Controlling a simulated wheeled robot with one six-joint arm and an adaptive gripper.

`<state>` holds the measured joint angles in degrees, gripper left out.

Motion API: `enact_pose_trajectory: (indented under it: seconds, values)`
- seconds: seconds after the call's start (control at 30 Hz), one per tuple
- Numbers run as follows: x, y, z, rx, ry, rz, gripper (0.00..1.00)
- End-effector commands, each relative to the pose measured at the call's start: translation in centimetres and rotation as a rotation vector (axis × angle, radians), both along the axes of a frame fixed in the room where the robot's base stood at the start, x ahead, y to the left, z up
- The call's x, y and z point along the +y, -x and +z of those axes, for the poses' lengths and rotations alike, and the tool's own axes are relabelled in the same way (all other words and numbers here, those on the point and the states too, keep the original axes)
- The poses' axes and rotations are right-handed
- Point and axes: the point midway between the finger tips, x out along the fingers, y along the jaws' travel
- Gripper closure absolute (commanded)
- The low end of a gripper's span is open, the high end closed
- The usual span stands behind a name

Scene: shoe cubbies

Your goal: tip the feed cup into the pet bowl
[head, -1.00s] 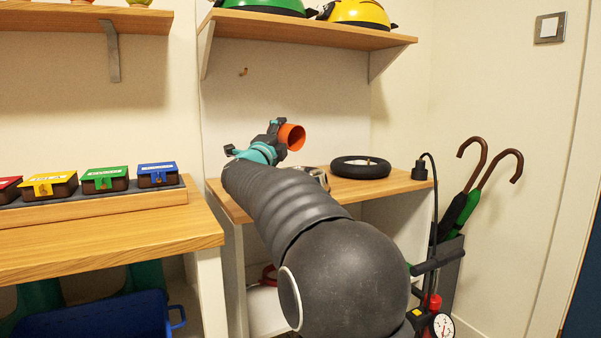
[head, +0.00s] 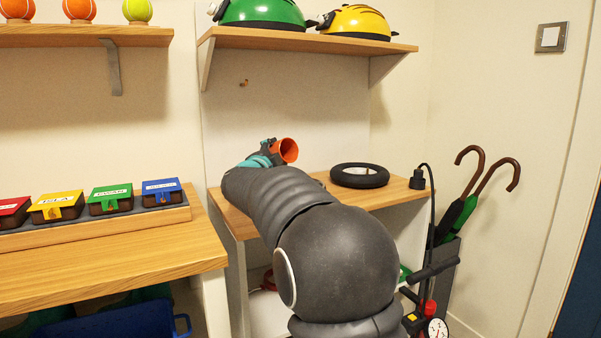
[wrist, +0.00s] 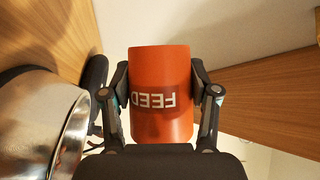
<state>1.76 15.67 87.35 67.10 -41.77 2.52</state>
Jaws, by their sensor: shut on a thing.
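The orange feed cup (head: 286,151) is in the air above the right-hand bench, its open mouth facing right and toward the camera in the head view. In the wrist view the cup (wrist: 160,125) shows the word FEED upside down. My gripper (wrist: 160,84) is shut on the cup, one finger on each side. The shiny metal pet bowl (wrist: 42,125) is at the left of the wrist view, partly cut off and apart from the cup. In the head view the bowl is hidden behind my arm. The cup's contents cannot be seen.
A black tyre ring (head: 360,175) lies on the bench (head: 398,187) right of the cup. A shelf (head: 310,41) with green and yellow helmets is overhead. A left bench (head: 110,250) holds lidded boxes. A black pump (head: 436,240) and umbrellas (head: 462,205) stand at right.

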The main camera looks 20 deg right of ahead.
Motion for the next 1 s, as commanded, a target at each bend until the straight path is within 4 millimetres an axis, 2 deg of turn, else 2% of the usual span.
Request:
enact_pose_trajectory:
  seconds: [0.03,0.37,0.63,1.0]
  values:
    - [0.0,-0.1,0.5,0.019,0.006,0.001,0.78]
    - [0.1,-0.2,-0.3,0.137,0.052,0.0,0.78]
    - [0.1,-0.2,0.0,0.211,0.079,0.0,0.78]
    - [0.0,-0.1,-0.9,0.372,0.141,-0.001,0.78]
